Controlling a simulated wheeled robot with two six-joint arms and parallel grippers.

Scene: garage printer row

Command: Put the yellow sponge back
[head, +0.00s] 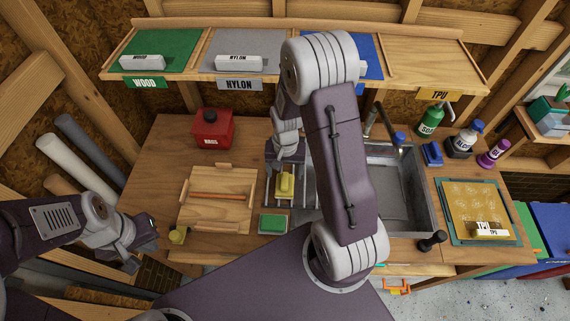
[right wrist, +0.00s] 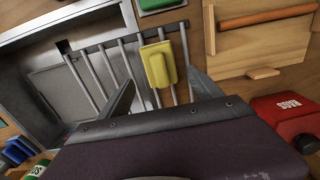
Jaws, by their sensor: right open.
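The yellow sponge (head: 286,184) lies on a rack of parallel metal bars (head: 306,194) beside the sink. It also shows in the right wrist view (right wrist: 158,64), resting across the bars. My right gripper (head: 285,160) is open and empty, just behind the sponge in the head view. In the right wrist view its two fingers stand apart with the sponge ahead, between their tips; I cannot tell the exact gap. My left gripper (head: 146,250) hangs over the bench's left front corner, away from the sponge; its jaw opening is unclear.
A sink (head: 424,200) stands right of the rack. A green block (head: 272,224) sits at the front edge. A wooden tray (head: 190,213) with a brown rod and a red can (head: 212,128) are on the left. A blue sponge (head: 432,154) and bottles stand right.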

